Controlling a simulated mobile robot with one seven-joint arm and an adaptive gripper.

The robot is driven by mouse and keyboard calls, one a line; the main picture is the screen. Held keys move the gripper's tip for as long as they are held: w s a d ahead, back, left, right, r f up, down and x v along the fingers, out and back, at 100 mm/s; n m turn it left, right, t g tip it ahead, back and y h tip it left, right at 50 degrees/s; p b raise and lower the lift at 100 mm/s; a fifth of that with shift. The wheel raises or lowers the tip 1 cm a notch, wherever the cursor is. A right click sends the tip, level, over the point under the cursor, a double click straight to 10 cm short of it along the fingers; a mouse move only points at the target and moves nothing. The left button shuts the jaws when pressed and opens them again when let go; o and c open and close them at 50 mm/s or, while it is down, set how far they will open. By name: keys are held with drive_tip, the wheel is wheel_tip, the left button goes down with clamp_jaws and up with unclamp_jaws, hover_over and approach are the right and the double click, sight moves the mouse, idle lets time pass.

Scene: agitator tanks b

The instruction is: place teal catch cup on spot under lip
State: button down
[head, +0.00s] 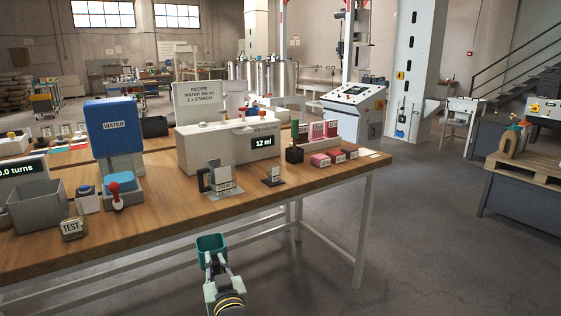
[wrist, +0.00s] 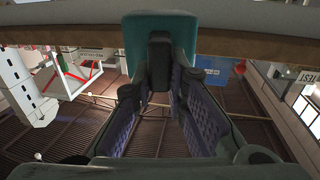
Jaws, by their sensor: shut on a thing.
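The teal catch cup (head: 211,243) is a small square, open-topped cup. It is upright in my gripper (head: 213,262), in front of the bench's front edge and apart from the bench top. In the wrist view the cup (wrist: 137,42) is at the top centre, at the far end of my gripper (wrist: 160,75), whose fingers are shut on it. A small stand with a black handle and a labelled front (head: 218,182) is on the bench, behind the cup. I cannot make out a marked spot under a lip.
Bare wood lies along the front edge. Open floor lies to the right.

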drive_tip(key=s+d+f+m+h, duration=0.1)
drive_tip(key=d+f, duration=0.4)
drive_tip(key=f, duration=0.7)
drive_tip(key=s+d+f+m+t+h, duration=0.1)
drive_tip(key=d+f, duration=0.4)
drive_tip(key=f, duration=0.8)
drive_tip(key=s+d+f+m+h, duration=0.2)
drive_tip(key=d+f+h, duration=0.2)
drive_tip(key=f, duration=0.8)
drive_tip(key=shift+d+f+h, duration=0.3)
drive_tip(key=shift+d+h, duration=0.1)
drive_tip(key=shift+d, duration=0.65)
drive_tip(key=shift+a, duration=0.1)
drive_tip(key=shift+w, duration=0.1)
